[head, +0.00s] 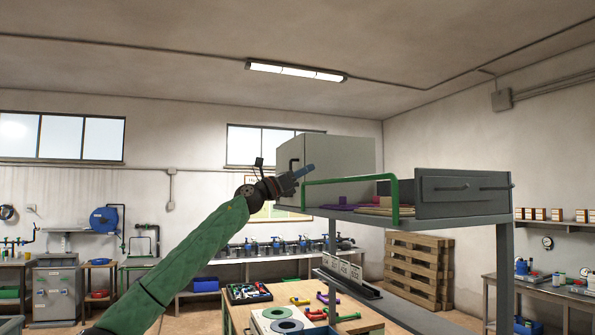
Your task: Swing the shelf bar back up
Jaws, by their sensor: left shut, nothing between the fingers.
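The shelf bar (350,179) is a green U-shaped rail at the front edge of the grey shelf (430,221). Its two legs rise from the shelf edge and its crosspiece stands above the shelf surface. Whether it leans forward or back is hard to tell. My left gripper (306,171) is shut and empty. In the picture it is just above the bar's left upper corner, in front of the grey cabinet; contact with the bar cannot be made out. My right gripper is out of view.
A grey cabinet (345,153) and a drawer unit (463,197) stand on the shelf, with a purple item (359,206) and flat tan pieces between them. Below is a wooden table (360,322) with tools and rolls. A pallet (418,265) leans behind.

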